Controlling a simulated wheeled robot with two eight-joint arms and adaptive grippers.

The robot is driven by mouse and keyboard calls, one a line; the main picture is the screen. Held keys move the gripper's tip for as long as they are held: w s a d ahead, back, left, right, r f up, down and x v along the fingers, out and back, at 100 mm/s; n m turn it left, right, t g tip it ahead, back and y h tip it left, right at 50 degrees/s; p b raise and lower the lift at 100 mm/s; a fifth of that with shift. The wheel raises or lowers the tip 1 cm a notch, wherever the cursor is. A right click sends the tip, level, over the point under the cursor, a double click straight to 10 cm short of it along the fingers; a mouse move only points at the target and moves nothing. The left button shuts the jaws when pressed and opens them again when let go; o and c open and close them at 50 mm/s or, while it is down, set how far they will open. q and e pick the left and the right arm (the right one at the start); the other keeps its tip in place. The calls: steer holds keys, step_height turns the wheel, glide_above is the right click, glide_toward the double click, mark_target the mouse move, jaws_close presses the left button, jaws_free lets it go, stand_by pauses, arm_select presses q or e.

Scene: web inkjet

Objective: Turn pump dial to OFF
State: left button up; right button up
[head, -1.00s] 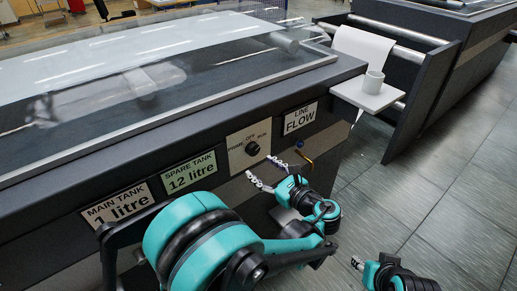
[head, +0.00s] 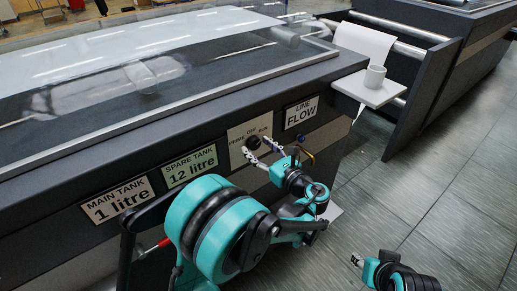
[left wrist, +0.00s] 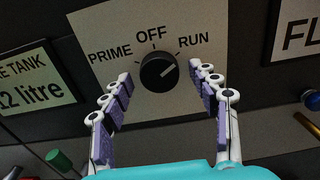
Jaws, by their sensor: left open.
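The pump dial (head: 253,142) is a round black knob on a pale plate on the machine's front. In the left wrist view the dial (left wrist: 158,71) has marks for PRIME, OFF and RUN, and its white pointer line points to the upper right, toward RUN. My left gripper (head: 258,149) is open in front of the plate. In the left wrist view its fingers (left wrist: 160,80) stand on either side of the dial's lower part, with a visible gap on each side. My right gripper (head: 356,260) is low at the right, away from the panel; its jaws are too small to read.
Signs for the main tank (head: 118,198), spare tank (head: 189,166) and line flow (head: 301,112) flank the dial plate. A blue button (left wrist: 313,100) and a brass-coloured part (head: 306,154) are right of it. A mug (head: 375,77) stands on a side shelf (head: 370,92).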

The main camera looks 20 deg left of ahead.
arm_select(q)
steer(key=c, duration=1.2)
steer(key=shift+o, duration=0.2)
steer(key=n, duration=0.5)
steer(key=shift+n, duration=0.4)
steer(key=n, duration=0.5)
steer(key=shift+n+b, duration=0.35)
steer(key=shift+n, duration=0.05)
